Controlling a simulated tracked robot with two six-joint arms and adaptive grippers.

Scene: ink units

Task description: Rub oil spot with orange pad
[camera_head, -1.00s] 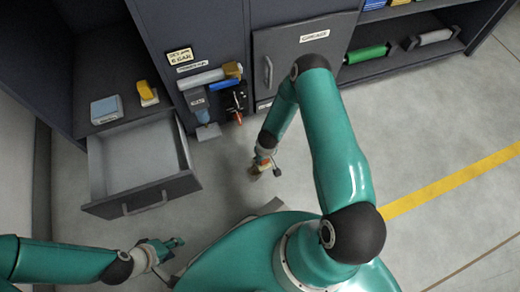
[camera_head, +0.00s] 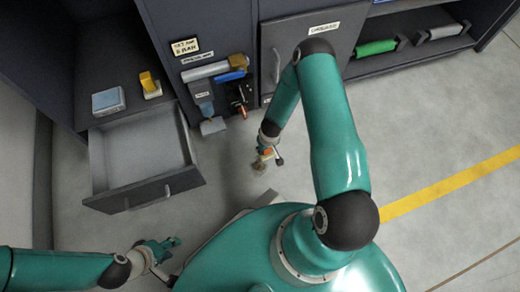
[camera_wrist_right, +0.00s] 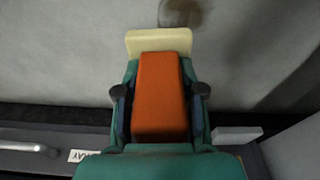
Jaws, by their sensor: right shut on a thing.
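The orange pad (camera_wrist_right: 159,95) has an orange grip block and a pale cream pad edge (camera_wrist_right: 158,42). My right gripper (camera_wrist_right: 160,92) is shut on it, with a finger on each side of the block. My left gripper (camera_head: 166,249) is open and empty at the lower left.
An open, empty drawer (camera_head: 145,193) juts out at left. A blue-grey block (camera_head: 108,101) and a yellow item (camera_head: 150,86) lie on the shelf behind it. A dark cabinet door (camera_head: 308,55) stands behind the right arm. The floor at right is clear, with a yellow line (camera_head: 450,183).

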